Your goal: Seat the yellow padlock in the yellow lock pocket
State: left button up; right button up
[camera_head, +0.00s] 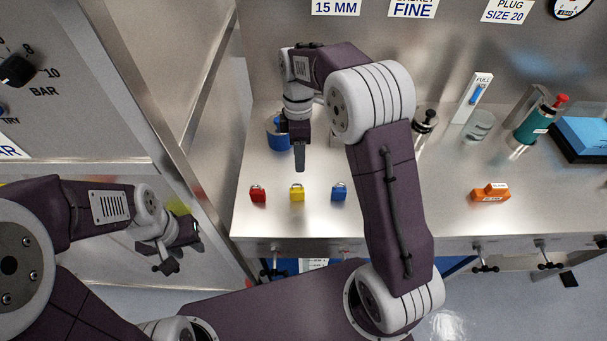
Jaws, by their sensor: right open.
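The yellow padlock (297,194) stands on the steel bench, between a red padlock (258,194) and a blue padlock (338,192). My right gripper (299,165) points down above the bench, just behind the yellow padlock in the picture and apart from it. It is open; nothing shows in its jaws. My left gripper (186,232) is at the left, beside the slanted steel panel, far from the padlocks. Its jaws are too dark and small to read. I cannot make out a yellow lock pocket; some yellow shows behind my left arm.
A blue round item (276,133) is behind my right gripper. Clamp handles (483,262) hang along the front edge.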

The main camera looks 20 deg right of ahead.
aim_at(296, 190)
jog(key=f, duration=0.3)
jog(key=s+a+f, duration=0.1)
jog(key=f, duration=0.2)
jog(key=f+p, duration=0.1)
jog(key=f, duration=0.2)
jog(key=shift+s+a+f, duration=0.2)
jog(key=shift+s+a, duration=0.15)
jog(key=shift+s, duration=0.05)
jog(key=shift+d+f, duration=0.1)
jog(key=shift+f, duration=0.05)
pick_arm(q)
jog(key=shift+s+a+r, duration=0.1)
jog(key=shift+a+r, duration=0.15)
jog(key=shift+r, duration=0.4)
pick_arm(e)
grip_shut()
